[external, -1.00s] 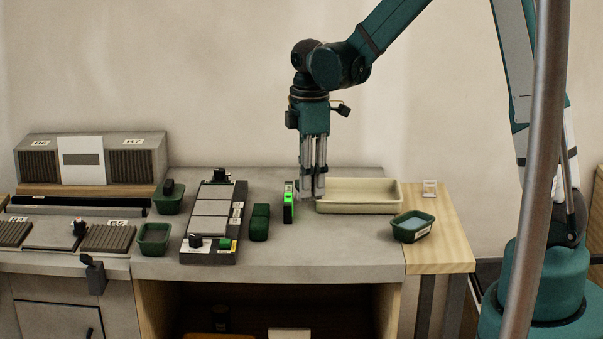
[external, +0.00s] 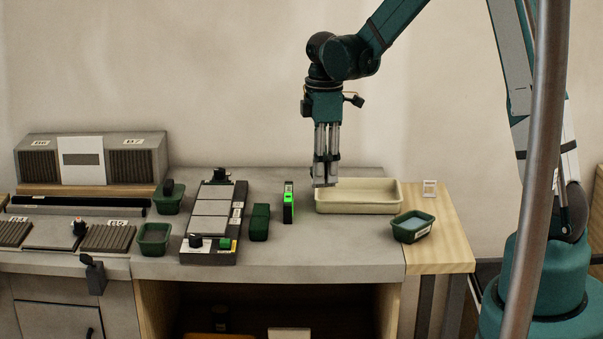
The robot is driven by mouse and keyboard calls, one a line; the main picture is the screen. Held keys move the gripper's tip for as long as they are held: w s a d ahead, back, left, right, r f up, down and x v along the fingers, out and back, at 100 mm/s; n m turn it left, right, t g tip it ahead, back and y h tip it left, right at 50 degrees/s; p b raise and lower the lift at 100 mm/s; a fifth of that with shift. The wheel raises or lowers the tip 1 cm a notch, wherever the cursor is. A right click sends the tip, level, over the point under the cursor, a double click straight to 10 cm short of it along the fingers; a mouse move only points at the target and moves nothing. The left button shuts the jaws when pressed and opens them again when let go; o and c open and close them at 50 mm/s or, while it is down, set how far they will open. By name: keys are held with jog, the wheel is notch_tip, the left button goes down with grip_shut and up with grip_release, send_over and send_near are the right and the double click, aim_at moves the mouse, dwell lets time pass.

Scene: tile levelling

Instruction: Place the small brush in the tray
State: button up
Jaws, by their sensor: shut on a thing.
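The cream tray (external: 375,208) is a long shallow box at the back right of the grey bench. My gripper (external: 324,184) points straight down over the tray's left end, its fingertips near the height of the rim in the picture. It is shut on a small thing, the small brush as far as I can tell. The brush is mostly hidden by the fingers, and its bristles cannot be made out at this size. Whether it touches the tray cannot be told.
A black level with a bright green display (external: 288,204) stands just left of the tray. A green block (external: 259,222) and a tile panel (external: 211,222) lie further left. A green bin (external: 413,227) stands at the tray's front right. Bench front is clear.

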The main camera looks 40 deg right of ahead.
aim_at(358, 185)
jog(key=w+d+m+p, duration=0.2)
jog(key=d, duration=1.3)
jog(key=shift+d+r, duration=0.15)
jog(key=shift+d, duration=0.2)
jog(key=shift+w+f, duration=0.1)
jog(key=shift+f, duration=3.05)
jog(key=shift+f, duration=0.15)
jog(key=shift+f, duration=1.7)
jog(key=shift+f, duration=0.2)
jog(key=o, duration=1.1)
jog(key=shift+r, duration=0.25)
jog(key=shift+r, duration=6)
